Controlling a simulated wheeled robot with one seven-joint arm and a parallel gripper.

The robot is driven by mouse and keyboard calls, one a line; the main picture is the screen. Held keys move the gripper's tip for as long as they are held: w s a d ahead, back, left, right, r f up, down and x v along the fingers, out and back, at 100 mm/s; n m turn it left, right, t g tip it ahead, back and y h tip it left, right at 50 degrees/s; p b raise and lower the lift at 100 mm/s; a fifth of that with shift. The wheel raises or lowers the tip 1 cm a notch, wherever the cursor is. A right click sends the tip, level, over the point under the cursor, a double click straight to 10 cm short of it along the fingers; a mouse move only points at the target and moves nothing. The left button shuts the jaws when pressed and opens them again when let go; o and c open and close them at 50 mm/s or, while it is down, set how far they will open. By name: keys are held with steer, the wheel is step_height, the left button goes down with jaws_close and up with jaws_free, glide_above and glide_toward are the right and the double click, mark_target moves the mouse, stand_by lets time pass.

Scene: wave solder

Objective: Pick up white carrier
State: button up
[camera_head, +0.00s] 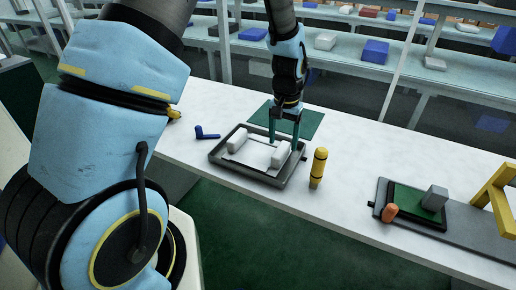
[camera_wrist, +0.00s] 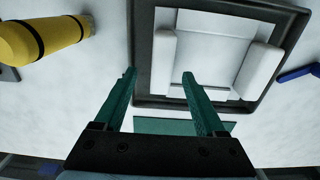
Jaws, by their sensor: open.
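The white carrier (camera_head: 257,154) is a flat white plate with two raised white blocks at opposite sides. It lies in a dark grey tray (camera_head: 250,176) on the white bench. In the wrist view the carrier (camera_wrist: 211,52) is at the upper right, inside the tray rim (camera_wrist: 143,62). My gripper (camera_head: 284,138) is open and empty, with teal fingers pointing down over the tray's far right part. In the wrist view the gripper (camera_wrist: 161,73) has its fingers apart, one overlapping the tray's rim and the other the carrier's near edge. Whether they touch anything cannot be told.
A yellow cylinder with black bands (camera_head: 318,168) stands right of the tray. A blue tool (camera_head: 207,133) lies left of it, and a green mat (camera_head: 304,120) behind it. A fixture with a green board (camera_head: 413,201) and an orange knob (camera_head: 389,212) sits further right.

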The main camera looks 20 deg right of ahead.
mark_target(281, 149)
steer(key=shift+a+f+p, duration=0.2)
steer(key=shift+f+p, duration=0.5)
steer(key=shift+f, duration=1.35)
jaws_close()
